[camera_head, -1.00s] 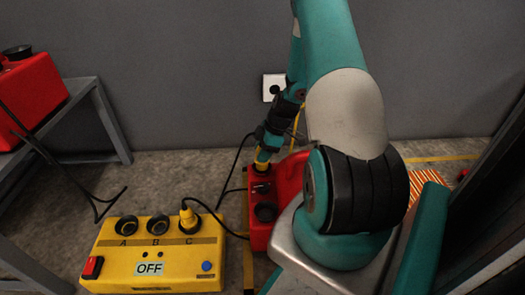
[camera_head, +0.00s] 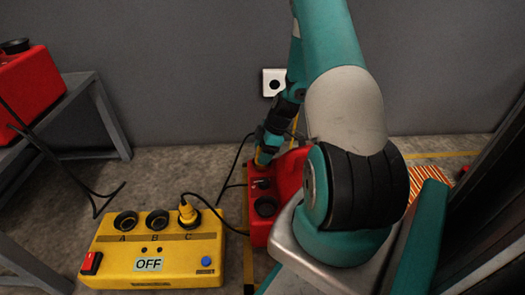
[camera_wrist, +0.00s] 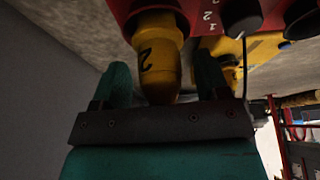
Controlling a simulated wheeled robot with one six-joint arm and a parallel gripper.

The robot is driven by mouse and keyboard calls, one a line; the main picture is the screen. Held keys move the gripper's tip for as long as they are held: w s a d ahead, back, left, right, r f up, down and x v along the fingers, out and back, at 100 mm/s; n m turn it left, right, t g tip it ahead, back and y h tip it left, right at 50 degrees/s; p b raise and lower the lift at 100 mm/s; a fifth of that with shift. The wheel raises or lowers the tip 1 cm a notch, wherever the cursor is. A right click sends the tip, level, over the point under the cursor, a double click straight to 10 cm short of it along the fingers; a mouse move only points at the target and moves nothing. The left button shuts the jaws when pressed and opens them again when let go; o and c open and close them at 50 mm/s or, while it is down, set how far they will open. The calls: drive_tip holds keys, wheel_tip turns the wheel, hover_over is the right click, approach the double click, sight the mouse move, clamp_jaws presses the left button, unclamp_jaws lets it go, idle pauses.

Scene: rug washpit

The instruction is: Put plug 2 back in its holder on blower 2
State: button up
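Plug 2 is a yellow plug (camera_wrist: 157,58) marked "2". In the wrist view its far end meets the red body of blower 2 (camera_wrist: 198,14), where it appears to sit in the holder; the holder's inside is hidden. My gripper (camera_wrist: 164,84) has its two teal fingers spread on either side of the plug, with a visible gap on each side. In the head view my gripper (camera_head: 263,157) is low over the back end of red blower 2 (camera_head: 258,228), mostly hiding the plug.
A yellow power box (camera_head: 150,250) with sockets A, B, C and an "OFF" label stands left of the blower. Another yellow plug (camera_head: 187,212) is in socket C. A red machine (camera_head: 28,90) rests on a grey bench (camera_head: 108,120). A wall outlet (camera_head: 273,83) is behind.

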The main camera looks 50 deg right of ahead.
drive_tip(key=p+v, duration=0.9)
drive_tip(key=v, duration=0.8)
drive_tip(key=shift+r, duration=0.25)
drive_tip(key=shift+a, duration=0.1)
